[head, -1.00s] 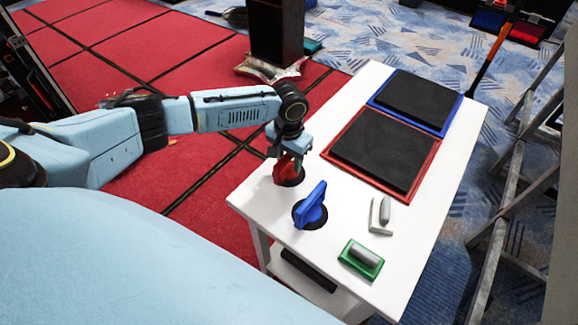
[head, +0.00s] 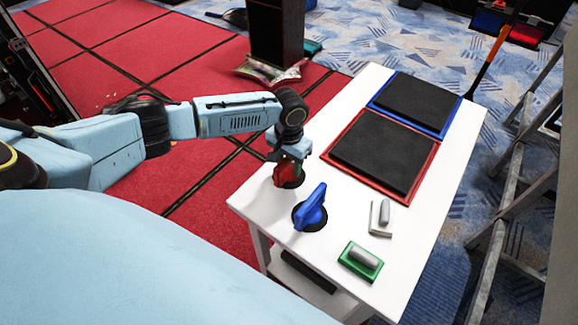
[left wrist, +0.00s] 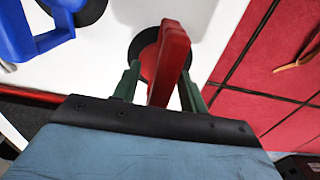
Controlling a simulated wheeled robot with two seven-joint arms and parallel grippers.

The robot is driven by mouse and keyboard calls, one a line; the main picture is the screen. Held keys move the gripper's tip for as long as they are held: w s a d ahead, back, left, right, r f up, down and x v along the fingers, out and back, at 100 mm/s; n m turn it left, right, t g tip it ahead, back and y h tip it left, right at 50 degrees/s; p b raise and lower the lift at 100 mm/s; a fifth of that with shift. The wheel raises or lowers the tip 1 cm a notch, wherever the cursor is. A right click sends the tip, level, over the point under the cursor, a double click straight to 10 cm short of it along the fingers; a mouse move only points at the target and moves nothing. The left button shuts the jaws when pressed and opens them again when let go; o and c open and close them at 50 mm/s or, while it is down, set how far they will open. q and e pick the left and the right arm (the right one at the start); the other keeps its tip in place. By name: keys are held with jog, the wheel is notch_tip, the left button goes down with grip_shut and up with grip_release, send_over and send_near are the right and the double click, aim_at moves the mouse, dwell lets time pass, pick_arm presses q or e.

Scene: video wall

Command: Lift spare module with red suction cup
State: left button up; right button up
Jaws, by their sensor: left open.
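The red suction cup (head: 287,172) stands on the near left part of the white table, its black pad on the tabletop. In the left wrist view the open fingers of my left gripper (left wrist: 158,90) stand on either side of the red handle (left wrist: 171,62), with gaps visible. The module framed in red (head: 383,153) and the module framed in blue (head: 416,103), both with dark faces, lie flat on the table. I cannot tell which is the spare. My right gripper is not in view.
A blue suction cup (head: 310,207) stands close beside the red one; it also shows in the left wrist view (left wrist: 30,35). A green-based block (head: 361,261) and a white-based block (head: 381,217) lie on the white table (head: 335,222). A ladder (head: 505,190) stands right of it.

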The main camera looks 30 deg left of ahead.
pick_arm(q)
grip_shut()
dwell(0.3)
jog(key=shift+r+b, duration=0.3)
jog(key=shift+b, duration=0.15)
notch_tip(320, 180, up, 10)
jog(key=shift+p, duration=1.05)
